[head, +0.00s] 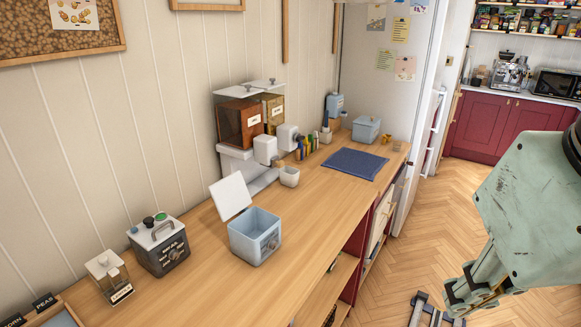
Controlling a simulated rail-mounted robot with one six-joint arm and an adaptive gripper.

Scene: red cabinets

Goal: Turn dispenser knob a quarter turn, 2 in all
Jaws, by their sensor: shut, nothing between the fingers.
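The dispenser stands against the wall on the wooden counter. It has two clear hoppers, one with dark orange-brown contents (240,122) and one with yellowish contents (272,112). A white block (265,150) and a second white block (287,137) stick out from its front. The knob is too small to make out clearly, and its angle cannot be read. A small white cup (289,177) stands at the dispenser's front. My gripper (457,298) is at the lower right, over the floor, shut and empty, far from the dispenser.
A light-blue box (255,243) with a raised white lid (230,196) stands in front of the dispenser. A dark box with a handle (160,245) and a clear jar (109,278) are nearer. A blue mat (353,163) lies farther back. Open floor lies right of the counter.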

